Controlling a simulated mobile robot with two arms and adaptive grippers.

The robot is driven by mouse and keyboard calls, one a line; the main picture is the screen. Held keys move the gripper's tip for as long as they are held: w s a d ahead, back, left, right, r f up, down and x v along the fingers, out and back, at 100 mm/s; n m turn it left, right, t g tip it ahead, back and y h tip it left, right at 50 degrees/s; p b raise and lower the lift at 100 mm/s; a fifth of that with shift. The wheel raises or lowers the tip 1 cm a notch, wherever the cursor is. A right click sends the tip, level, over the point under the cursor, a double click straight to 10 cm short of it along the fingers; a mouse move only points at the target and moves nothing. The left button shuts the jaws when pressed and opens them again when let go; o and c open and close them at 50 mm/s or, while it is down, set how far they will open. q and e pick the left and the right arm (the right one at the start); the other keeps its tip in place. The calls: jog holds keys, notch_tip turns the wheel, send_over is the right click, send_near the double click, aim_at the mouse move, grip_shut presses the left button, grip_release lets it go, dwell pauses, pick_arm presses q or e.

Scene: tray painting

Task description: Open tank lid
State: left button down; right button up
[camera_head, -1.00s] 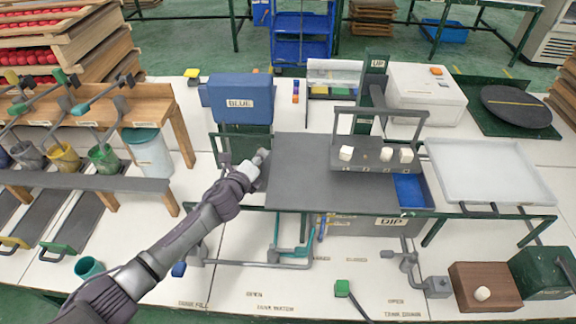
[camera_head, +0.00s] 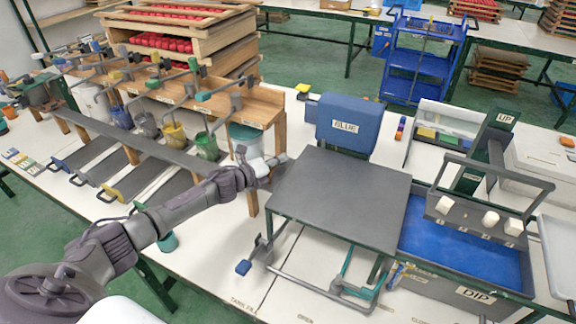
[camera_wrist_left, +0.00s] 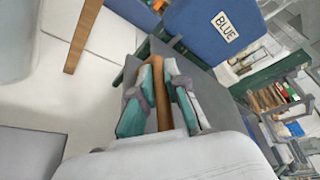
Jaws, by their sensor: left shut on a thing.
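The tank lid (camera_head: 340,195) is a flat dark grey plate, left of the DIP tank (camera_head: 474,293). The tank's blue inside (camera_head: 465,258) shows to the right of the lid. My left gripper (camera_head: 272,172) is at the lid's left edge. In the left wrist view, my left gripper's fingers (camera_wrist_left: 160,100) are shut on the lid's brown handle (camera_wrist_left: 158,80), and the grey lid (camera_wrist_left: 205,85) lies beside them. My right gripper is out of view.
A blue tank marked BLUE (camera_head: 350,125) stands behind the lid. A hanging rack (camera_head: 475,215) with white knobs is over the open tank. Paint pots (camera_head: 173,135) stand at the left. A blue cart (camera_head: 420,60) is behind the table.

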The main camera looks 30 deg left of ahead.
pick_arm(q)
jog(key=shift+a, duration=0.1)
jog(key=c, duration=1.5)
grip_release()
jog(key=shift+o, duration=0.2)
jog(key=v, duration=1.2)
jog(key=shift+f, duration=0.1)
